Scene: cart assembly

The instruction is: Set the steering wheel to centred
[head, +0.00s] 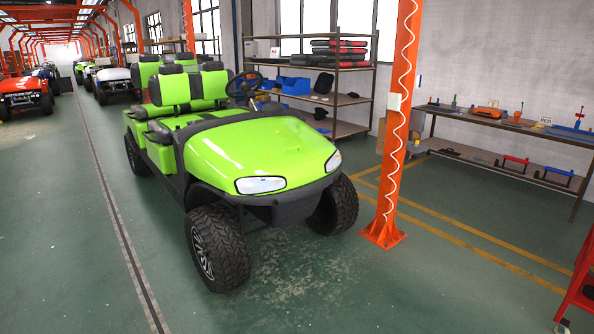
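The steering wheel (245,85) is black and sits at the front of the seats on the green cart (262,145). It is tilted, and its rim shows as an ellipse. It is too small in the head view to tell how far it is turned. The cart faces toward me and a little to the right. Its front tyres (218,248) look angled slightly. My gripper is not in view.
An orange post (398,120) with a white coiled cable stands right of the cart. A shelf rack (320,90) stands behind it, and a workbench (505,130) with tools is at right. A red stand (578,285) is at lower right. The floor in front and left is clear.

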